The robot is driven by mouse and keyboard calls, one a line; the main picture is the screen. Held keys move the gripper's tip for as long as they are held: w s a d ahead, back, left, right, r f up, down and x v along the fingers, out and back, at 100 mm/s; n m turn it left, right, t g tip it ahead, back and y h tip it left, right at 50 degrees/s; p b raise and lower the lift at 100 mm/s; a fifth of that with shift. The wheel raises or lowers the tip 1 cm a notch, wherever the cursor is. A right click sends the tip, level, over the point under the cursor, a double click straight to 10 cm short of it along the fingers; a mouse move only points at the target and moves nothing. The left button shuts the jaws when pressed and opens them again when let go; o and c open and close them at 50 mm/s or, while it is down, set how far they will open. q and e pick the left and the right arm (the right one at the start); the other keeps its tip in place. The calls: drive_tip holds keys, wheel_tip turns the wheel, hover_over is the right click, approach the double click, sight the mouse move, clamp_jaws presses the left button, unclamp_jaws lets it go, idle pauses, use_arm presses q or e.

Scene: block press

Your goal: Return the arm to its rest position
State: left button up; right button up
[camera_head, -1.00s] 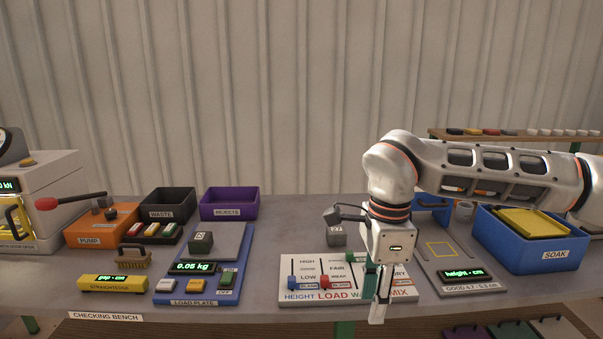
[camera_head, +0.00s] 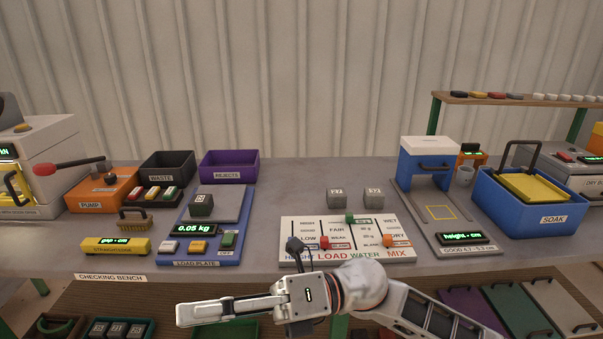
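My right arm (camera_head: 365,283) comes in low from the bottom right, in front of the bench (camera_head: 240,270). My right gripper (camera_head: 190,314) points left, below the bench's front edge. I see it side on, with one pale finger showing clearly, so its opening is unclear. No object shows in it. A dark part of the wrist (camera_head: 294,245) covers the HEIGHT slider area of the control board (camera_head: 310,228). My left arm and gripper are out of view.
Two grey cubes (camera_head: 337,198) (camera_head: 373,198) stand behind the control board. A dark cube (camera_head: 200,205) sits on the load plate (camera_head: 222,215). The blue SOAK bin (camera_head: 520,215) is at right. A lower shelf (camera_head: 130,293) with trays lies under the bench.

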drive_tip(key=w+d+f+m+t+y, duration=0.2)
drive_tip(key=w+d+m+t+y, duration=0.25)
drive_tip(key=w+m+t, duration=0.75)
drive_tip(key=w+d+f+m+t+h, duration=0.2)
drive_tip(key=d+f+m+t+h, duration=1.15)
drive_tip(key=m, duration=0.65)
drive_tip(key=s+d+f+m+g+h, duration=0.2)
drive_tip(key=s+d+f, duration=0.3)
drive_tip(key=f, duration=0.4)
drive_tip(key=s+d+f+m+g+h, duration=0.2)
drive_tip(key=s+d+f+m, duration=0.3)
drive_tip(key=f, duration=0.4)
drive_tip(key=s+d+f+m+g+h, duration=0.3)
drive_tip(key=s+d+f+g, duration=0.1)
drive_tip(key=f, duration=0.6)
drive_tip(key=shift+s+d, duration=0.85)
drive_tip(key=shift+s, duration=0.4)
drive_tip(key=shift+g, duration=0.25)
